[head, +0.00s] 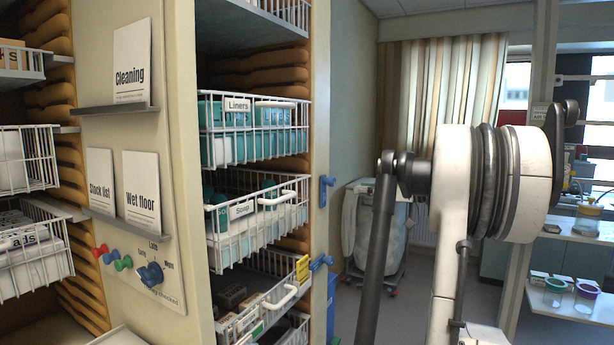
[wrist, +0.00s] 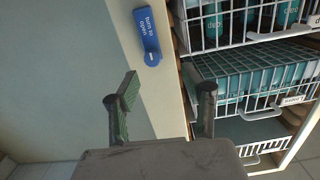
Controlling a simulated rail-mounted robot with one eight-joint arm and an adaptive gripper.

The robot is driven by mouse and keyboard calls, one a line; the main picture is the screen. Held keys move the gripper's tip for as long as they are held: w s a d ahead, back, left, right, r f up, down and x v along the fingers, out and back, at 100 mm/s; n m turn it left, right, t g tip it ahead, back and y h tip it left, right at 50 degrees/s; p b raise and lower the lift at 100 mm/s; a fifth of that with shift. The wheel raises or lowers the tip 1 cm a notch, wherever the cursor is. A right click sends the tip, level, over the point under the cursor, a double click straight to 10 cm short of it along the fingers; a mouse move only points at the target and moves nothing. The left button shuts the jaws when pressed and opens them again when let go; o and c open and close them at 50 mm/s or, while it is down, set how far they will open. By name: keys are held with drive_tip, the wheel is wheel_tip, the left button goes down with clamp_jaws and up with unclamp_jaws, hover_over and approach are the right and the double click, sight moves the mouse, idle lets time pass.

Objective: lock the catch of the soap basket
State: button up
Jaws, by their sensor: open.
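The soap basket (head: 257,228), white wire with a "Soap" label and teal bottles inside, is in the middle of the shelf column in the head view. Its side also shows at the top right of the upside-down wrist view (wrist: 246,43). A blue catch (head: 326,190) is on the post right of the basket. In the wrist view, the blue catch (wrist: 147,35) reads "turn to open" and lies along the post, beside the basket rather than across it. My gripper (wrist: 166,90) is open and empty, its fingers apart from the catch. The head view does not show the gripper.
The liners basket (head: 254,148) is above the soap basket; another basket (head: 262,310) with a yellow tag is below. A second blue catch (head: 320,262) is lower on the post. A wheeled bin (head: 372,235) stands behind. My arm fills the right of the head view.

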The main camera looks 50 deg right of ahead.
sight(334, 181)
drive_tip(key=shift+t, duration=0.4)
drive_tip(key=w, duration=0.4)
drive_tip(key=w+p, duration=0.1)
drive_tip(key=w, duration=0.3)
drive_tip(key=w+r+p, duration=0.1)
drive_tip(key=w, duration=0.3)
drive_tip(key=shift+a, duration=0.25)
clamp_jaws()
